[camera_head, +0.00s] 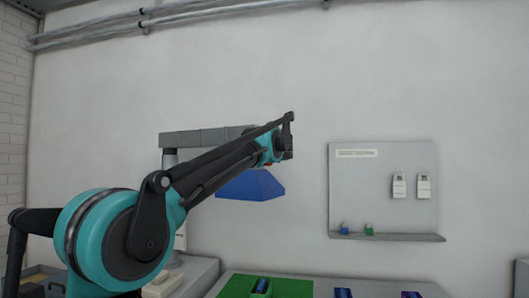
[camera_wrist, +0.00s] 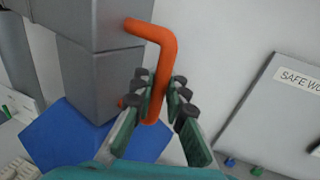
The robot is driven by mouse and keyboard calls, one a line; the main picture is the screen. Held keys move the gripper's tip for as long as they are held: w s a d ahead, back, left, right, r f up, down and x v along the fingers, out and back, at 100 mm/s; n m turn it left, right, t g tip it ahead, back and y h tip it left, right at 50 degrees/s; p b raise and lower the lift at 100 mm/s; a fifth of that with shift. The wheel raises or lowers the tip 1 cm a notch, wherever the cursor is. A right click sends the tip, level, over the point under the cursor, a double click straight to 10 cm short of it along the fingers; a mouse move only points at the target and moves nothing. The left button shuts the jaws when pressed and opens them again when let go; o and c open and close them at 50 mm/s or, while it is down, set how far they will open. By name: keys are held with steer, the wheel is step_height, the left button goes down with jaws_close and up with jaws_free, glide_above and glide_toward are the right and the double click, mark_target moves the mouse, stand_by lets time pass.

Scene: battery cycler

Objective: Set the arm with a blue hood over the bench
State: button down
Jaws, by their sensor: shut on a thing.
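The grey jointed arm (camera_head: 200,137) reaches out from a post at the wall in the head view, with the blue hood (camera_head: 252,186) hanging under its outer end. In the wrist view the grey arm (camera_wrist: 92,75) and part of the blue hood (camera_wrist: 75,145) are close at the left. An orange bent handle (camera_wrist: 166,45) sticks out of the grey arm. My gripper (camera_wrist: 160,95) is shut on the handle, with fingers on both sides of it. In the head view my gripper (camera_head: 284,145) is beside the arm's outer end, and the handle is mostly hidden.
The bench (camera_head: 318,284) runs along the bottom, with a green mat (camera_head: 236,284) and blue items on it. A wall panel (camera_head: 365,185) with a small shelf (camera_head: 390,237) stands at right, carrying white devices and small blue and green items. The space between hood and panel is clear.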

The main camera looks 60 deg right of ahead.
steer(key=d+n+t+y, duration=0.2)
steer(key=d, duration=0.9)
steer(key=shift+w+r+t, duration=0.15)
steer(key=shift+w+t, duration=0.1)
steer(key=shift+t, duration=0.15)
steer(key=c, duration=1.5)
jaws_free()
steer(key=shift+d, duration=0.2)
steer(key=shift+c, duration=0.2)
steer(key=shift+a, duration=0.1)
steer(key=shift+a, duration=0.1)
steer(key=v, duration=1.1)
steer(key=shift+s+a, duration=0.2)
steer(key=shift+s, duration=0.15)
